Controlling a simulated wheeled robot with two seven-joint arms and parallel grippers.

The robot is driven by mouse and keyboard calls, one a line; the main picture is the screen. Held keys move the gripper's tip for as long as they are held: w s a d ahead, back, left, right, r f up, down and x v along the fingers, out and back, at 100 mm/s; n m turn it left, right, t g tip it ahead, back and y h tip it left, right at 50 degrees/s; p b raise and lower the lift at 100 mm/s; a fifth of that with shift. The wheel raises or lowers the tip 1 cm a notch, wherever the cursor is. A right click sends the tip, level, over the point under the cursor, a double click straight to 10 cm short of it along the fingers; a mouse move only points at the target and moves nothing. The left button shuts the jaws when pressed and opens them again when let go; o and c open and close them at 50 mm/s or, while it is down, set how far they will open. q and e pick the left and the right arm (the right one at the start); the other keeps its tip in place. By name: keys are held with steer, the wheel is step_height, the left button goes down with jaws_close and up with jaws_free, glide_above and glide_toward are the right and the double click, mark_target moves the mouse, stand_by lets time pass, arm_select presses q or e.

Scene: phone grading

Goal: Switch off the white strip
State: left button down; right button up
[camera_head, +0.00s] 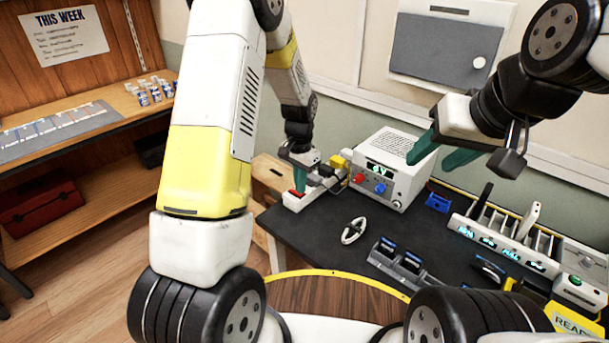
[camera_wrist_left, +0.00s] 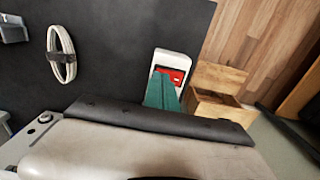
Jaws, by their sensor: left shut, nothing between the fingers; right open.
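The white strip (camera_head: 293,203) lies at the left edge of the dark table, with a red switch on it. In the left wrist view the white strip (camera_wrist_left: 172,58) shows its red switch (camera_wrist_left: 173,74) right at my fingertips. My left gripper (camera_head: 299,184) is shut and empty, its green fingers pointing down at the switch; whether they touch it I cannot tell. The fingers hide part of the switch, so its position is unclear. My right gripper (camera_head: 432,153) is open and empty, raised in front of the wall at the right.
A white box (camera_head: 395,165) with red and blue knobs stands just right of the strip. A coiled white cable (camera_head: 354,231) lies on the dark table. Dark holders (camera_head: 400,262) and a slotted rack (camera_head: 510,237) fill the right side. A wooden crate (camera_head: 270,172) stands beyond the table's left edge.

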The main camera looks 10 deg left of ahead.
arm_select(q)
steer(key=shift+f, duration=0.3)
steer(key=shift+r, duration=3.55)
steer(key=s+a+r+n+t+h, duration=0.1)
steer(key=s+r+n, duration=0.1)
steer(key=s+r, duration=0.45)
steer(key=s+a+r+n+t, duration=0.1)
steer(key=s+r+t, duration=0.15)
steer(key=r, duration=0.65)
steer(key=s+r+n+t+h, duration=0.1)
steer(key=s+r, duration=0.5)
steer(key=s, duration=0.9)
steer(key=shift+a+r+n+t, duration=0.15)
steer(key=shift+a+n+t, duration=0.2)
steer(key=shift+n+t, duration=0.65)
